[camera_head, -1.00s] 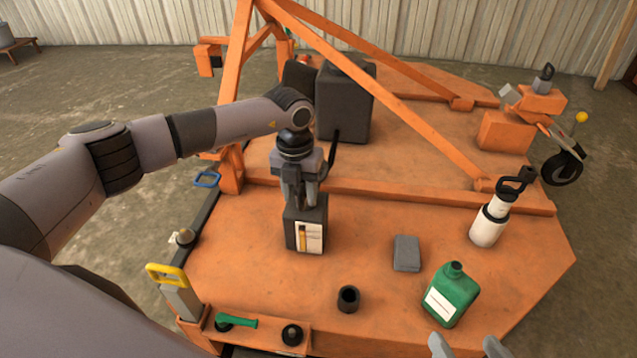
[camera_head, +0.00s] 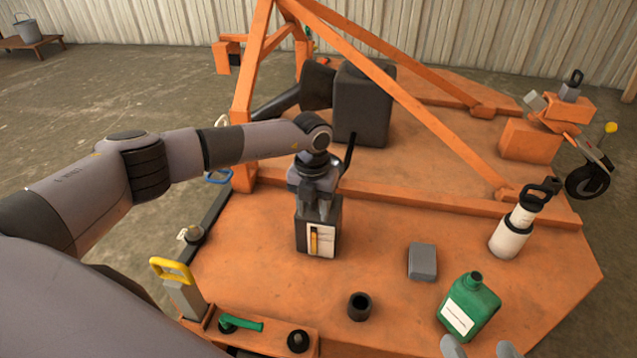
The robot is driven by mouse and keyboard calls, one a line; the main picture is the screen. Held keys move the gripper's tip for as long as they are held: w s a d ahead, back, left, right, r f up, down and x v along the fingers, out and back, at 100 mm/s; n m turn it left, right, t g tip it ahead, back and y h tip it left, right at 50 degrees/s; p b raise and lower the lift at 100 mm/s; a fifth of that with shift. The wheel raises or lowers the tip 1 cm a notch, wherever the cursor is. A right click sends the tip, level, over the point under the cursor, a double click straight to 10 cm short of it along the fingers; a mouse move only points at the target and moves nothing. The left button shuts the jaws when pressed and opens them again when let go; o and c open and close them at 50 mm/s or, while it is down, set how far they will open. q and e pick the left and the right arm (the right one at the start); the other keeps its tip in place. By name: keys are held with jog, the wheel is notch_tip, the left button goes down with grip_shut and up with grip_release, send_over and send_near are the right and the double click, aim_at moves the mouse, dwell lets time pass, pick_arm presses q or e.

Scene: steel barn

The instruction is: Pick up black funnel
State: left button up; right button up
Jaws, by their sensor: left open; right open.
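A black funnel-like shape (camera_head: 318,86) lies on its side behind my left arm, its wide end against the large black canister and its dark tube running to the lower left. My arm partly hides the tube. My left gripper (camera_head: 315,212) points down at the top of a black labelled container (camera_head: 330,228), in front of the funnel and nearer to me. Its fingers are open; whether they touch the container cannot be told. My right gripper (camera_head: 481,348) is open at the bottom edge, below the green bottle, only its fingertips showing.
The large black canister (camera_head: 365,105) stands beside the funnel. Orange beams (camera_head: 425,125) slant over the orange deck (camera_head: 270,235). A grey block (camera_head: 422,261), black cup (camera_head: 360,306), green bottle (camera_head: 470,305) and white cylinder (camera_head: 512,232) stand on the front deck, with bare gaps between.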

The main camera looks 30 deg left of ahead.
pick_arm(q)
grip_shut()
jog(key=shift+r, duration=0.1)
